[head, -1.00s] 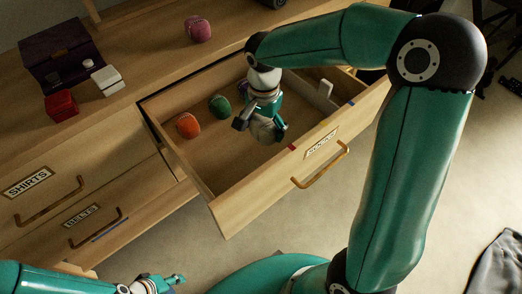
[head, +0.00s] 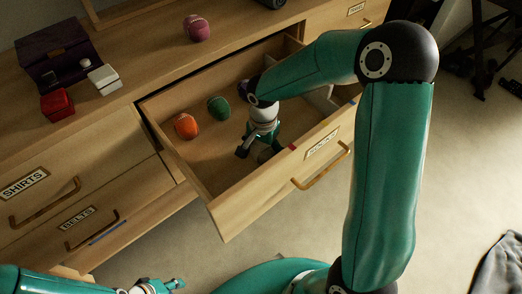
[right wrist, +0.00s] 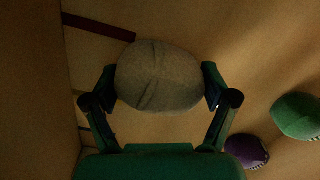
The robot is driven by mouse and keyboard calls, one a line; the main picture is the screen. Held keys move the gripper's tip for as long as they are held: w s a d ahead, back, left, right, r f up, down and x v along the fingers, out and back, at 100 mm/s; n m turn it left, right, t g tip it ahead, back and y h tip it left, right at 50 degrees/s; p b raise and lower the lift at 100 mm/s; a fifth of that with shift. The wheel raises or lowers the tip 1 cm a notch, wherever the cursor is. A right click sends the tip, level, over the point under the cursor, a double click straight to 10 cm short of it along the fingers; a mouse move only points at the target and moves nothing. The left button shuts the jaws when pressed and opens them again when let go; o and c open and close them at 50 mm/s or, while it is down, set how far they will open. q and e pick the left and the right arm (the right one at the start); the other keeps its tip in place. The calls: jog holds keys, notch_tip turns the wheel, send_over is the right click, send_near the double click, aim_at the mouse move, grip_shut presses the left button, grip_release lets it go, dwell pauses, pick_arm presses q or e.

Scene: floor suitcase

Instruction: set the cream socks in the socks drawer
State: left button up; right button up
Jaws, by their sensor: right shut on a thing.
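The socks drawer (head: 240,205) is pulled out, with a label on its front. My right gripper (head: 260,153) reaches down inside it, near the front wall. In the right wrist view the gripper (right wrist: 160,92) is shut on the rolled cream socks (right wrist: 158,72), one finger on each side. In the head view the cream socks (head: 267,153) are mostly hidden by the gripper, low in the drawer; I cannot tell whether they touch the bottom. My left gripper (head: 170,285) is at the bottom left, away from the drawer; its opening is unclear.
Orange (head: 186,126) and green (head: 219,108) rolled socks lie on the left of the drawer. Purple socks (right wrist: 247,150) show in the right wrist view. Pink socks (head: 197,28), a red box (head: 57,104) and a white box (head: 104,79) stand on the dresser top.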

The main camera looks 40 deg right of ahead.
aim_at(263, 145)
jog(key=shift+f, duration=0.15)
jog(key=o, duration=1)
jog(key=shift+c, duration=0.2)
jog(key=shift+r, duration=0.3)
notch_tip(263, 145, up, 12)
jog(key=shift+f+p, duration=0.1)
jog(key=shift+p, duration=0.9)
jog(key=shift+w, duration=0.1)
